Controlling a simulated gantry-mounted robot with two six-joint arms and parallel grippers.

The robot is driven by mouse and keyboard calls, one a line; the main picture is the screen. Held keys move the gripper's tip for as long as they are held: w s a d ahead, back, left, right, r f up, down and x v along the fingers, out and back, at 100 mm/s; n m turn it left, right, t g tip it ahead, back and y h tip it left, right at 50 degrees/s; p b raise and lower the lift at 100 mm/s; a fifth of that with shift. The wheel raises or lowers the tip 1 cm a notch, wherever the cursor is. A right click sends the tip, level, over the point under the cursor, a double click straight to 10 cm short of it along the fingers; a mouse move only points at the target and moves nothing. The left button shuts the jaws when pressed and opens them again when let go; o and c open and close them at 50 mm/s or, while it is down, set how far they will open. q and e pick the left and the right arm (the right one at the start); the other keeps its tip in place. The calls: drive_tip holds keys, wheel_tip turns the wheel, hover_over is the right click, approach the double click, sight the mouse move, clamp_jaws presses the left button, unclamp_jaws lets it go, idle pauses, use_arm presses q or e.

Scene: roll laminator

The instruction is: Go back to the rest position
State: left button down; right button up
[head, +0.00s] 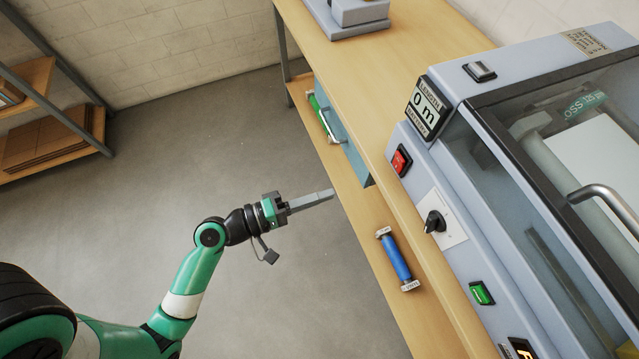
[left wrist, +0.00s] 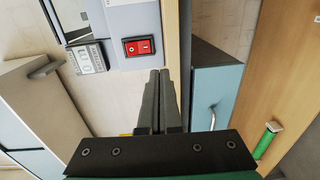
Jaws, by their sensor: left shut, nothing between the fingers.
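My left gripper (head: 312,201) reaches in from the left in the head view, over the grey floor just short of the wooden bench. Its fingers are together and hold nothing. In the left wrist view my left gripper's fingers (left wrist: 158,85) point up the picture, below and right of a red switch (left wrist: 139,46). The roll laminator (head: 470,176) stands on the bench at the right of the head view, apart from the gripper. My right gripper is not in the head view.
The bench (head: 395,58) has a lower shelf with a blue roll (head: 396,258), a blue-grey bin (head: 343,137) and a green roll (head: 321,118). The laminator front bears a red switch (head: 401,160), a black knob (head: 434,221) and a green switch (head: 481,293). A rack (head: 52,140) stands far left; open floor lies between.

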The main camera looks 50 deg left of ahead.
use_arm(q)
drive_tip(key=shift+w, duration=0.1)
idle(0.3)
drive_tip(key=w+d+r+m+t+h+p, duration=0.1)
drive_tip(key=w+d+r+m+h, duration=0.2)
drive_tip(key=r, duration=0.8)
drive_tip(key=w+d+r+m+t+h+p, duration=0.1)
drive_tip(key=w+d+r+m, duration=0.3)
drive_tip(key=r, duration=0.7)
drive_tip(key=w+d+r+m+t+h, duration=0.15)
drive_tip(key=r+m, duration=0.35)
drive_tip(key=r, duration=0.6)
drive_tip(key=s+a+r+m+t+y, duration=0.1)
drive_tip(key=s+a+r+t+y, duration=0.15)
drive_tip(key=r, duration=0.45)
drive_tip(key=s+a+r+m+t+y, duration=0.1)
drive_tip(key=s+r+t+y, duration=0.15)
drive_tip(key=r, duration=0.35)
drive_tip(key=s+a+r+m+t+y, duration=0.1)
drive_tip(key=a+r+t+y, duration=0.2)
drive_tip(key=r, duration=0.4)
wheel_tip(320, 180, up, 38)
drive_tip(key=p, duration=3.8)
drive_tip(key=shift+d+f+y+p, duration=0.2)
drive_tip(key=shift+d+y+p, duration=0.1)
drive_tip(key=shift+y+p, duration=0.15)
